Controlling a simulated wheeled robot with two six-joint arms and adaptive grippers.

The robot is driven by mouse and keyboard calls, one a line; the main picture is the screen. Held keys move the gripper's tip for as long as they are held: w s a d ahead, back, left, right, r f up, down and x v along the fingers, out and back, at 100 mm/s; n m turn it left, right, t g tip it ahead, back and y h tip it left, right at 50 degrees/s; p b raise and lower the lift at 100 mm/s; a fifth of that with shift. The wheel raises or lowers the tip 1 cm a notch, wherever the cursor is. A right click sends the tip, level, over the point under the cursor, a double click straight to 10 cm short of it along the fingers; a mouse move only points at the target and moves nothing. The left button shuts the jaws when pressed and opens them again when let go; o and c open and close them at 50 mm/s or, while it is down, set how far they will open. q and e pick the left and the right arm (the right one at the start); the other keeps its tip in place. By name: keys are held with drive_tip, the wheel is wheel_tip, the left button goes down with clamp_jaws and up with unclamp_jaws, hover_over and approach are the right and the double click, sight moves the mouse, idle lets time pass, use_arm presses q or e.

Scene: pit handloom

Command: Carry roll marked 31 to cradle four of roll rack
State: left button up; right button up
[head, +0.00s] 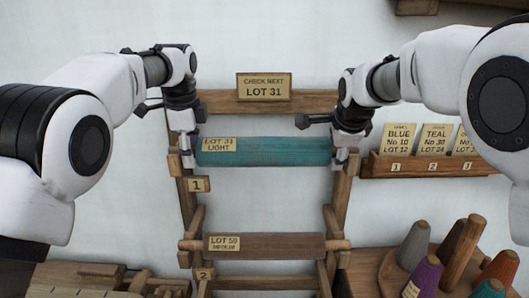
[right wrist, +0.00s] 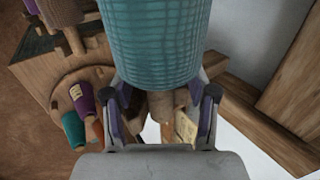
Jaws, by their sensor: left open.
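The teal roll (head: 262,152) carries a tag reading LOT 31 LIGHT and lies level across the top of the wooden roll rack (head: 335,222), by the plate marked 1. Its teal cloth also shows in the right wrist view (right wrist: 155,40). My left gripper (head: 185,150) is open at the roll's left end. My right gripper (head: 342,155) is at the right end. In the right wrist view its fingers (right wrist: 160,108) stand apart on either side of the roll's wooden end, with gaps showing. Cradle four is not in view.
A brown roll (head: 280,247) tagged LOT 50 MEDIUM lies below, near plate 2 (head: 203,274). A sign (head: 264,87) reads CHECK NEXT LOT 31. A card shelf (head: 425,166) hangs at right. Several yarn cones, including a purple one (head: 424,278), stand on a wooden stand at lower right.

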use_arm(q)
drive_tip(key=shift+f, duration=0.15)
use_arm(e)
drive_tip(key=shift+f, duration=0.15)
use_arm(q)
drive_tip(key=shift+a, duration=0.1)
drive_tip(key=shift+f, duration=0.1)
use_arm(e)
drive_tip(key=shift+a, duration=0.15)
use_arm(q)
clamp_jaws()
use_arm(e)
clamp_jaws()
